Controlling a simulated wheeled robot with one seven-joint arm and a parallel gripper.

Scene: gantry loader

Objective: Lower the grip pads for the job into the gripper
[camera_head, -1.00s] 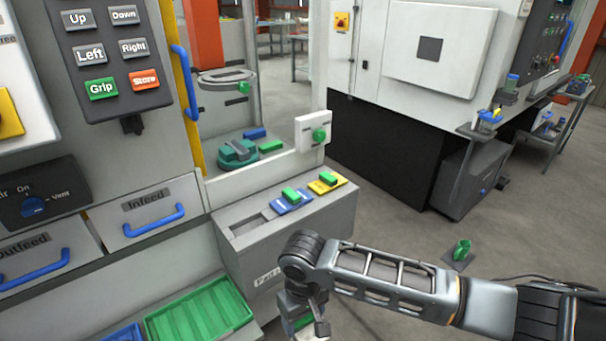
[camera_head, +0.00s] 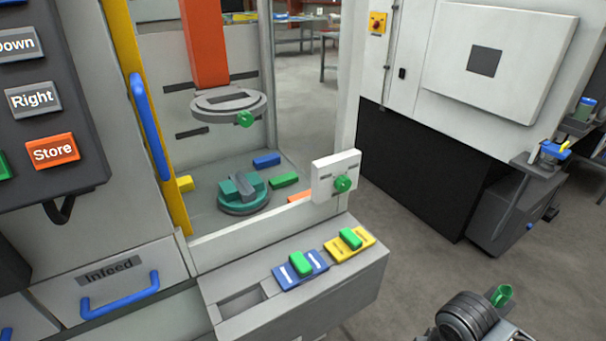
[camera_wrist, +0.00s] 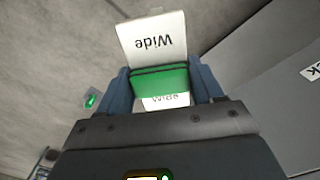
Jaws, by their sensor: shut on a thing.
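In the wrist view my gripper (camera_wrist: 160,84) is shut on the green handle (camera_wrist: 160,80) of a set of grip pads. The set has white plates (camera_wrist: 153,38) marked "Wide", one beyond the handle and one partly hidden below it. In the head view my gripper is out of frame; only part of my arm shows at the lower right. The teal round gripper (camera_head: 243,207) sits on the floor of the cell, below a round grey plate (camera_head: 228,103) on an orange column. My held pads are apart from it.
The pad rack (camera_head: 345,290) has an empty slot (camera_head: 241,302) at left, then blue pads (camera_head: 290,277) and yellow pads (camera_head: 363,246) with green handles. The cell's low front wall (camera_head: 250,232) and white knob box (camera_head: 336,167) edge the opening. Coloured blocks lie inside the cell.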

